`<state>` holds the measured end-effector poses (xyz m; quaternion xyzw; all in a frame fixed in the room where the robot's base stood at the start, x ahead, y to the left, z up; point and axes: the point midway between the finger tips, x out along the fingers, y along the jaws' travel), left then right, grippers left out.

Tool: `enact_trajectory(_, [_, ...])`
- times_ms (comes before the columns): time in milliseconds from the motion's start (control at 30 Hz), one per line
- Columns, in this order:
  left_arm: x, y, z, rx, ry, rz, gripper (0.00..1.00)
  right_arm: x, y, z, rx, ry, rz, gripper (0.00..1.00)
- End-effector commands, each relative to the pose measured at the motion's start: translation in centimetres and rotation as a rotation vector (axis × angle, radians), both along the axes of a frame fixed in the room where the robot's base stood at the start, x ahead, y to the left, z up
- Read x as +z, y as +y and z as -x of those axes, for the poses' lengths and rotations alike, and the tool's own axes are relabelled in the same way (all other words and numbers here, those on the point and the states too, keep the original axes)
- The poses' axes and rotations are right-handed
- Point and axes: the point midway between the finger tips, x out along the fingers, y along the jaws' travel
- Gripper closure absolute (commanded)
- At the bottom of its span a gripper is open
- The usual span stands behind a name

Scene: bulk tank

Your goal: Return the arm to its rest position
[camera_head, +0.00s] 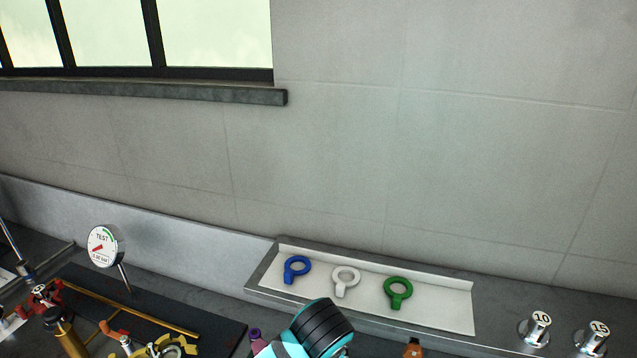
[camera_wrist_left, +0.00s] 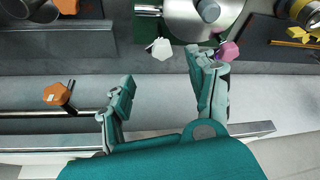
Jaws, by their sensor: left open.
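My left gripper (camera_wrist_left: 160,84) is open in the left wrist view, its two teal fingers spread apart. Only bare grey surface shows between them, so it is empty. A white knob (camera_wrist_left: 159,48) lies just beyond the gap between the fingertips, and a purple knob (camera_wrist_left: 229,50) is beside the right finger. An orange knob (camera_wrist_left: 57,94) on a dark stem is to the left, clear of the fingers. In the head view a teal and black part of my arm shows at the bottom edge; the fingers are not visible there. My right gripper is in neither view.
A pale tray (camera_head: 440,310) holds blue (camera_head: 297,269), white (camera_head: 345,281) and green (camera_head: 398,292) ring-handled keys. A TEST gauge (camera_head: 103,246) and brass fittings stand at left. Metal weights marked 10 (camera_head: 536,328) and 15 (camera_head: 594,338) are at right.

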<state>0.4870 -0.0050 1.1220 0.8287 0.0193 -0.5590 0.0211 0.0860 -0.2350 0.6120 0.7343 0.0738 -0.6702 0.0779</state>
Motion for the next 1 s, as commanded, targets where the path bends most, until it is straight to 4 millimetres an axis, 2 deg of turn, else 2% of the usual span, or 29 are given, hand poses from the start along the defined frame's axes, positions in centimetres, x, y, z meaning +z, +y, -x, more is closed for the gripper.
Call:
enact_trajectory(167, [-3.3,1.4,4.1,-0.077,0.062,0.100,0.42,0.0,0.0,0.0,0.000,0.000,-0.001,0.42])
enact_trajectory(267, [-5.3,3.8,7.3,-0.117,0.076,0.153,0.42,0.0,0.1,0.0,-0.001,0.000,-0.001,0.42])
enact_trajectory(400, [-7.3,8.3,11.2,-0.147,0.067,0.160,0.42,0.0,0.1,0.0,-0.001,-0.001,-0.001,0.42])
enact_trajectory(667, [-8.7,14.6,16.5,-0.176,0.060,0.085,0.42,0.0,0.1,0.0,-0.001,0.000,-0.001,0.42])
enact_trajectory(1000, [-8.6,21.3,22.3,-0.219,0.076,-0.056,0.42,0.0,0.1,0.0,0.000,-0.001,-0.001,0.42])
